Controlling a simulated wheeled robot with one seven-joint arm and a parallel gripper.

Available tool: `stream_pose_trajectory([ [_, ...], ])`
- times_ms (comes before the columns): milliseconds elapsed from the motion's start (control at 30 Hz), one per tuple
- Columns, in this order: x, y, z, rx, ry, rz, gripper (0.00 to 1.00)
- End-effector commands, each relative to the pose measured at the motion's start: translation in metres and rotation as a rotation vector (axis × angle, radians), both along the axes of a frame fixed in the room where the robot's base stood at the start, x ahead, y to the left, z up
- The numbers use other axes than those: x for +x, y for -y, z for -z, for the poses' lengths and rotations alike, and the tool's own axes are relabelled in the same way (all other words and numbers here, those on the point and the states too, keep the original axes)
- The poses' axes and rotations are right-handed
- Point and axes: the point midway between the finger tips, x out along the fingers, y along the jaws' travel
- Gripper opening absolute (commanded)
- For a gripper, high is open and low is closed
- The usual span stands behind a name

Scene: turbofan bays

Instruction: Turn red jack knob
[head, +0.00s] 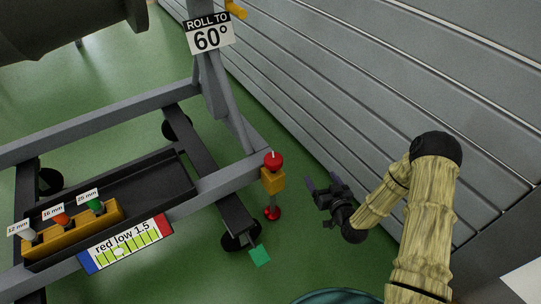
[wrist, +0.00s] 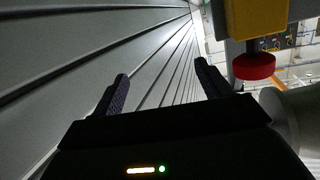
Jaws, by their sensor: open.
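The red jack knob (head: 273,160) sits on top of a yellow jack block (head: 273,181) at the corner of the grey stand, with a red foot (head: 272,213) below. My gripper (head: 318,190) is open and empty, to the right of the jack and apart from it. In the wrist view my two dark fingers (wrist: 160,85) are spread with only the grey slatted wall between them. A red round part (wrist: 254,67) under a yellow block (wrist: 257,18) shows at the upper right there, outside the fingers; I cannot tell whether it is the knob or the foot.
The grey stand (head: 95,122) carries a "ROLL TO 60°" sign (head: 208,34) and a "red low 1.5" level label (head: 125,246). A yellow holder (head: 75,224) with several sockets sits in its tray. A slatted wall (head: 380,80) is close on the right. A green square (head: 260,255) lies below.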

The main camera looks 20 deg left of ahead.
Motion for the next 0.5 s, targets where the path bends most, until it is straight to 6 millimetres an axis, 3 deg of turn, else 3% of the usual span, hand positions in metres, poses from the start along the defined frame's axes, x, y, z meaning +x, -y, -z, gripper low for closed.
stream_pose_trajectory([
  [100, -0.047, -0.017, -0.02, -0.005, 0.053, -0.166, 0.77],
  [233, -0.086, -0.031, -0.046, 0.006, 0.143, -0.303, 0.77],
  [333, -0.102, -0.036, -0.058, 0.013, 0.188, -0.355, 0.77],
  [500, -0.105, -0.038, -0.06, 0.014, 0.201, -0.37, 0.77],
])
